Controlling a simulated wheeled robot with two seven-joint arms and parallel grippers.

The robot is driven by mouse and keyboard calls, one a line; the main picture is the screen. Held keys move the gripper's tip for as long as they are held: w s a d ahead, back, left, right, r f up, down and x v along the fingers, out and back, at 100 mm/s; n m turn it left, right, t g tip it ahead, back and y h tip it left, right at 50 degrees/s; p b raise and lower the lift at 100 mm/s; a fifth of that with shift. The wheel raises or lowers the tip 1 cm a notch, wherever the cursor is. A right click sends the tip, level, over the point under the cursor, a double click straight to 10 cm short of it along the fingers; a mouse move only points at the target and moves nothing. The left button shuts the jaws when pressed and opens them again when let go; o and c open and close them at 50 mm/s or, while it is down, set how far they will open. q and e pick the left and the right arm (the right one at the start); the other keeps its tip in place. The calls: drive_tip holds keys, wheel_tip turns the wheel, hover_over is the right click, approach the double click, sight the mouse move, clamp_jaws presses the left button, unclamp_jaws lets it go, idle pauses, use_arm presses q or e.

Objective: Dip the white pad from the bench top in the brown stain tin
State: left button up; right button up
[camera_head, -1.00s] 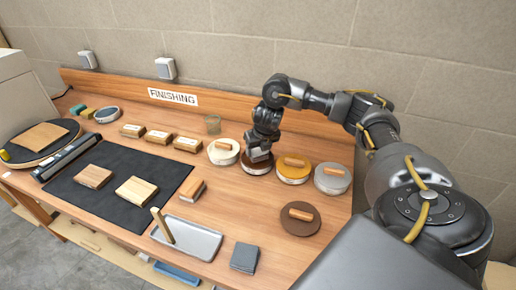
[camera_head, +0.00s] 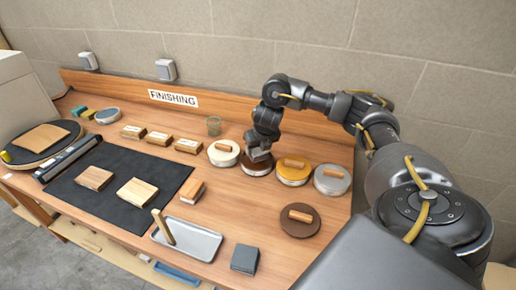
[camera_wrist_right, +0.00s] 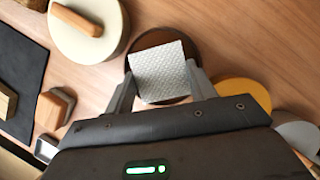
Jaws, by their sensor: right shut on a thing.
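My right gripper (camera_head: 259,154) is at the brown stain tin (camera_head: 257,170), which is open and stands in the row of tins near the back of the bench. In the right wrist view my right gripper (camera_wrist_right: 162,84) is shut on the white pad (camera_wrist_right: 160,70), a pale textured square between the two fingers. The pad covers most of the opening of the brown stain tin (camera_wrist_right: 149,40); the rim shows around it. I cannot tell whether the pad touches the stain. My left gripper is not in view.
A cream tin (camera_head: 223,146) stands close left, a yellow tin (camera_head: 292,179) and a grey tin (camera_head: 332,187) to the right. A brown lid (camera_head: 290,230) lies in front. A metal tray (camera_head: 203,241) and a dark mat (camera_head: 115,160) with wood blocks are further left.

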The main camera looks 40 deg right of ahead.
wheel_tip(320, 180, up, 5)
drive_tip(key=p, duration=0.4)
drive_tip(key=shift+f, duration=0.15)
